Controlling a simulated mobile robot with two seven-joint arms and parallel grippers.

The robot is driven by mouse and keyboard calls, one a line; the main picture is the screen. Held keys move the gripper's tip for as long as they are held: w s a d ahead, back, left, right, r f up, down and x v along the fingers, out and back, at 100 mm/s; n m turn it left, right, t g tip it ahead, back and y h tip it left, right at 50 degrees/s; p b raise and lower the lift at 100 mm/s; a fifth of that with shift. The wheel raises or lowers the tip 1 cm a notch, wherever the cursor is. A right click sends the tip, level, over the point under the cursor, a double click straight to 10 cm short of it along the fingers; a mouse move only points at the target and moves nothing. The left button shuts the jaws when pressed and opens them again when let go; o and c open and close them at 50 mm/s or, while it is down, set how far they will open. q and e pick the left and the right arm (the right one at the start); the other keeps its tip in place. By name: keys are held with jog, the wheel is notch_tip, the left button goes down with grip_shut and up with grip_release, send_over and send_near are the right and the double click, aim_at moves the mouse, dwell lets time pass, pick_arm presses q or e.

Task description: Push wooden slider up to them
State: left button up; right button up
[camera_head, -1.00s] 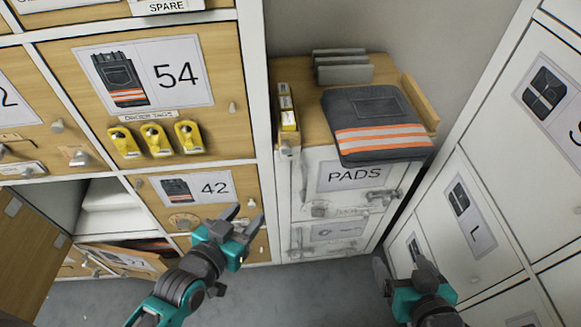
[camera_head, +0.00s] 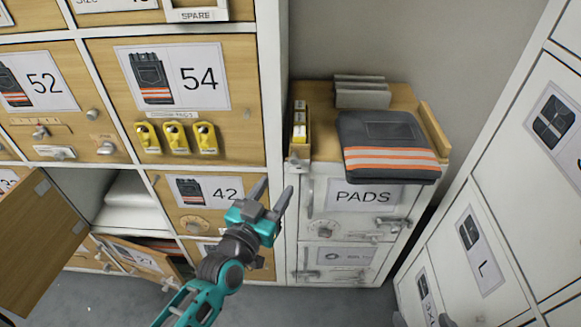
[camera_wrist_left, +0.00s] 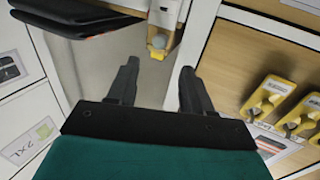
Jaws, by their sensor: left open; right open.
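A narrow wooden tray (camera_head: 306,112) holding small white and yellow boxes (camera_head: 300,132) stands along the left edge of the PADS cabinet's top. A grey knob is at its front end; the knob shows in the left wrist view (camera_wrist_left: 157,46). I cannot clearly make out the wooden slider; it may be the piece with this knob. My left gripper (camera_head: 273,190) is open and empty, below and left of the tray's front. In its wrist view the knob lies ahead, between the fingers and apart from them. My right gripper (camera_head: 421,319) is open, only its tips showing at the bottom edge.
Folded dark trousers (camera_head: 388,143) with orange stripes lie on the cabinet top, with grey pads (camera_head: 361,94) behind and a wooden strip (camera_head: 434,131) at right. Lockers with yellow tags (camera_head: 177,138) stand left. An open locker door (camera_head: 38,243) juts out. White lockers (camera_head: 487,225) stand right.

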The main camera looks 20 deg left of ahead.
aim_at(293, 162)
pick_arm(q)
jog(key=w, duration=0.5)
jog(key=w+d+b, duration=0.1)
jog(key=w, duration=0.2)
jog(key=shift+w, duration=0.25)
jog(key=shift+c, duration=0.3)
grip_shut()
